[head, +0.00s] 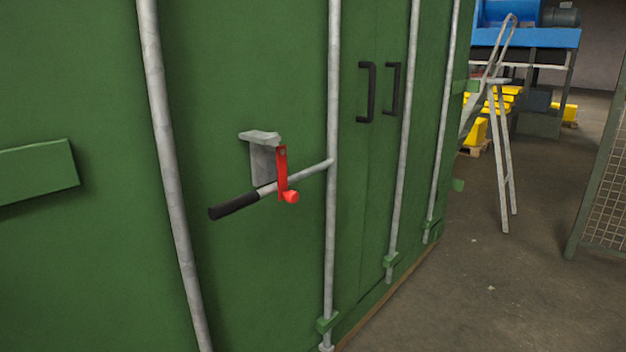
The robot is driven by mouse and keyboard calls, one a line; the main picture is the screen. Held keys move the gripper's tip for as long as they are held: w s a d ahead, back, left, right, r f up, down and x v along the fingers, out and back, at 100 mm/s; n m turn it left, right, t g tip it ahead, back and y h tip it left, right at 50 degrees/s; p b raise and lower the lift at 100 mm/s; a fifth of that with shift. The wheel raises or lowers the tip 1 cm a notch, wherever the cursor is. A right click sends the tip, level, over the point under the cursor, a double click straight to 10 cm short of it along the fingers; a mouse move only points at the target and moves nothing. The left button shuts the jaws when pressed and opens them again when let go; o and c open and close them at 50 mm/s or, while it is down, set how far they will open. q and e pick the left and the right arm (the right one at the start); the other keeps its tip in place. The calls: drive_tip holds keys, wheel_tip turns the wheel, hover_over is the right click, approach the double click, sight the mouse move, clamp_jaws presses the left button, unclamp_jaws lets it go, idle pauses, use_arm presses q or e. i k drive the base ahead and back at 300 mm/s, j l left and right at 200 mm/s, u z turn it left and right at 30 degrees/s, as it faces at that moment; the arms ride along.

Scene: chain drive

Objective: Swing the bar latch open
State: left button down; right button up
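The bar latch handle (235,205) has a black grip at its left end. Its grey lever runs up to the right and joins a vertical grey locking bar (333,100) on the green container doors (240,60). A red catch (282,170) with a round red knob (291,197) hangs down across the lever, in front of a grey bracket (262,160) with a small hood. The handle lies close along the door face. Neither of my grippers shows in the head view.
Two black pull handles (367,92) sit on the doors further right. More vertical bars (172,170) run down the doors. A stepladder (500,140) and a mesh panel (604,190) stand at right. The concrete floor (480,290) between is clear.

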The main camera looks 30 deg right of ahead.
sight(291, 197)
drive_tip(key=i+l, duration=0.1)
drive_tip(key=l, duration=0.4)
drive_tip(key=i+l, duration=0.15)
drive_tip(key=l, duration=0.3)
drive_tip(key=i+l, duration=0.1)
drive_tip(key=l, duration=0.4)
drive_tip(key=i+l, duration=0.1)
drive_tip(key=l, duration=0.35)
drive_tip(key=i+l, duration=0.15)
drive_tip(key=l, duration=0.35)
drive_tip(key=i+l+u, duration=0.1)
drive_tip(key=l, duration=0.35)
